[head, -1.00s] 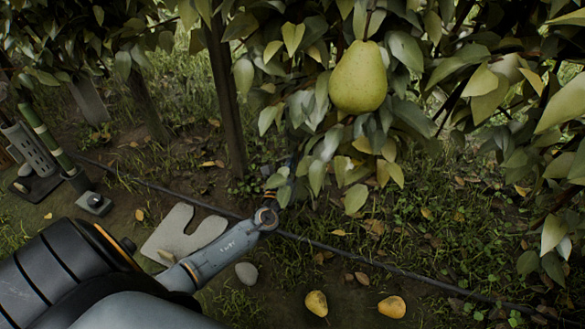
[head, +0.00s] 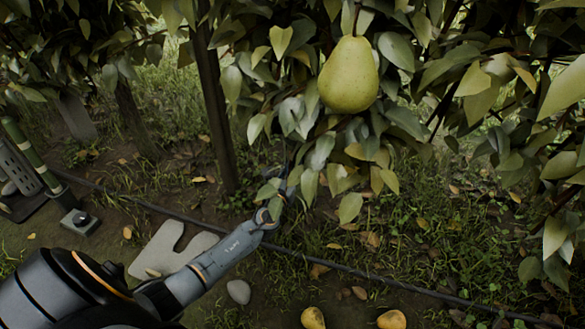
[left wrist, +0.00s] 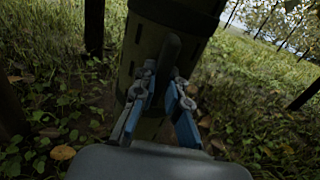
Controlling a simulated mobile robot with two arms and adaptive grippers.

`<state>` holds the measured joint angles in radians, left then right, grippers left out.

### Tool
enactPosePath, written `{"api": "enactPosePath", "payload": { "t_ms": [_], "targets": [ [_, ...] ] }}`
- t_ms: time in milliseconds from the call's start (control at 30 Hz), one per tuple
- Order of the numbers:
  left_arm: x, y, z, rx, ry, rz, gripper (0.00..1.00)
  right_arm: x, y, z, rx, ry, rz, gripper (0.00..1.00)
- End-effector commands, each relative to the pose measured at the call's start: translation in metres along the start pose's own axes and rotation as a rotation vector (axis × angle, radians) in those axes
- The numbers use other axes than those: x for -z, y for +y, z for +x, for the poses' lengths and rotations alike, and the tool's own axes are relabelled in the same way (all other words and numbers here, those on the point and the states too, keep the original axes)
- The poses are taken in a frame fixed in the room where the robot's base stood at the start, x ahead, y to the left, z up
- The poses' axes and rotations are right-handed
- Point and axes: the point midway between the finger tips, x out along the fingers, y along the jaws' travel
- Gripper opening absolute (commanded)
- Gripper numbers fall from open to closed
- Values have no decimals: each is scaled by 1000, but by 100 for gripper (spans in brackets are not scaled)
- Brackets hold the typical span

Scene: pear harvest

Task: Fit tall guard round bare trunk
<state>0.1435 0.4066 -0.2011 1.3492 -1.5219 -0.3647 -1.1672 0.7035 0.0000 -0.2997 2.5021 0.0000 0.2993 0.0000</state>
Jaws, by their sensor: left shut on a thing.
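In the left wrist view, my left gripper (left wrist: 163,88) is shut on the dark handle (left wrist: 169,60) of the tall guard (left wrist: 147,48). The guard is a dull olive tube with small slots and a dark band near the top of the picture; it looks tilted. A dark, upright trunk or post (head: 216,110) stands left of the gripper. Whether the guard encloses a trunk cannot be told. My right gripper is not in view.
A big pear (head: 348,77) and leaves hang over the gripper. A dark hose (head: 330,262) crosses the ground. A green banded pole (head: 32,155) stands at left. Another trunk wears a grey guard (head: 76,116).

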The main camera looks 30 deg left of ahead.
Motion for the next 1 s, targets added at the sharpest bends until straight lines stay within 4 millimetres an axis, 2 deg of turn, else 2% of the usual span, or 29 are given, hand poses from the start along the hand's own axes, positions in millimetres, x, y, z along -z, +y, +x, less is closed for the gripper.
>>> {"api": "enactPosePath", "payload": {
  "t_ms": [467,500,600,1000],
  "targets": [
    [3,0,0,-1,-3,0,0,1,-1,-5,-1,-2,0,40],
    [3,0,0,-1,-3,0,17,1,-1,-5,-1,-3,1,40],
    [4,0,0,-1,-3,0,37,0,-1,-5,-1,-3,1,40],
    [3,0,-4,0,0,0,39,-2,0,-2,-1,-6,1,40]
  ]
}}
